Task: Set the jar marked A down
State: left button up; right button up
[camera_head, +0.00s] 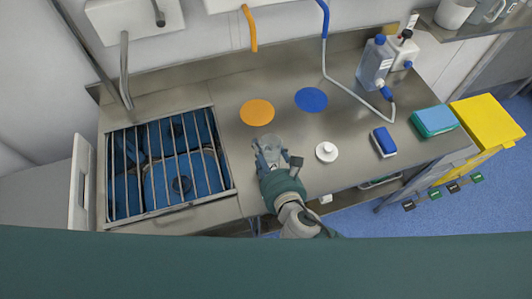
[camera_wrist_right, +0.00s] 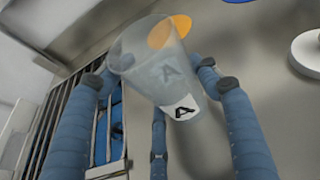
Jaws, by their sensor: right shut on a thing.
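The jar marked A (camera_wrist_right: 152,68) is a clear cup with a white label bearing a black A. In the right wrist view it sits between the blue fingers of my right gripper (camera_wrist_right: 160,80), which is shut on it. In the head view my right gripper (camera_head: 268,158) holds the jar (camera_head: 268,143) over the steel counter (camera_head: 222,118), just below the orange disc (camera_head: 257,112). I cannot tell whether the jar's base touches the counter. My left gripper is not in view.
A barred sink (camera_head: 146,208) lies left of the gripper. A blue disc (camera_head: 311,99), a white round lid-like piece (camera_head: 327,152), a blue sponge-like block (camera_head: 384,142) and a bottle (camera_head: 374,66) are to the right. The counter between the discs and the white piece is clear.

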jog(key=o, duration=1.2)
jog(key=shift+f, duration=0.1)
jog(key=shift+s+d+r, duration=0.15)
jog(key=shift+s+r, duration=0.05)
jog(key=shift+s, duration=0.15)
jog(key=b+v, duration=0.1)
jog(key=v, duration=1)
jog(key=shift+r+b, duration=0.2)
jog(key=shift+b, duration=0.1)
